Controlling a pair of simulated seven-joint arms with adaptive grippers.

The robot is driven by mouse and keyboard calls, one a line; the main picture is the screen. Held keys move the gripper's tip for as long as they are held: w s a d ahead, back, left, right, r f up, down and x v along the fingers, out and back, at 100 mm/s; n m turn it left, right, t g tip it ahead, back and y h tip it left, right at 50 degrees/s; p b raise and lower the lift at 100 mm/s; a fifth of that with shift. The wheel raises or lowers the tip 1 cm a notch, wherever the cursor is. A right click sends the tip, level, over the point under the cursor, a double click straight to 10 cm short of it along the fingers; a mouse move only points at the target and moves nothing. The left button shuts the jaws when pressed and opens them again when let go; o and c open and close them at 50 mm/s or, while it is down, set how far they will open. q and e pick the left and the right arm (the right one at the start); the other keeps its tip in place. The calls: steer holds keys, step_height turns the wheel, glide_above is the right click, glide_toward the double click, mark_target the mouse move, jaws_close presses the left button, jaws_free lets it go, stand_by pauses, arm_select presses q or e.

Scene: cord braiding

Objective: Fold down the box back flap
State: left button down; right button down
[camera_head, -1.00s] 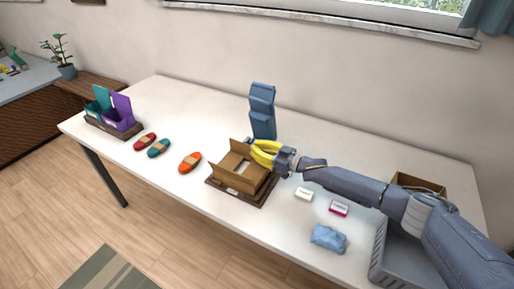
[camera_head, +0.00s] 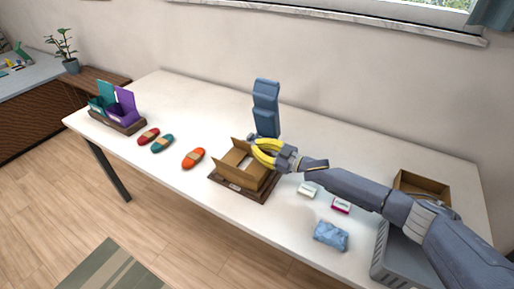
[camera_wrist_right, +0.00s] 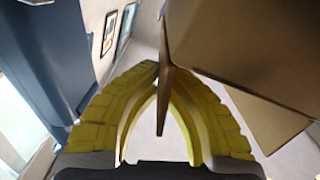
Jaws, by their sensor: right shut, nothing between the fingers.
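The open brown cardboard box (camera_head: 228,173) stands on a dark brown base (camera_head: 226,184) near the table's front edge. Some of its flaps stand up. My right gripper (camera_head: 253,152) has yellow fingers and is at the box's back right edge. In the right wrist view its fingertips (camera_wrist_right: 155,70) are together and empty. A brown cardboard panel (camera_wrist_right: 250,45) and a thin flap edge (camera_wrist_right: 170,85) show close to the fingers there. I cannot tell whether they touch. The fingers partly hide the back of the box. My left gripper is not in view.
A tall blue object (camera_head: 265,105) stands just behind the box. Orange (camera_head: 193,158), teal (camera_head: 162,143) and red (camera_head: 148,136) oval items lie left. Small packets (camera_head: 341,205) and a light blue pouch (camera_head: 330,236) lie right, near a grey tray (camera_head: 385,262). The back left tabletop is clear.

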steer(key=c, duration=2.1)
jaws_free()
steer(key=o, duration=0.5)
steer(key=shift+d, duration=0.1)
steer(key=v, duration=1.1)
steer(key=shift+s+d, duration=0.2)
steer(key=shift+d, duration=0.15)
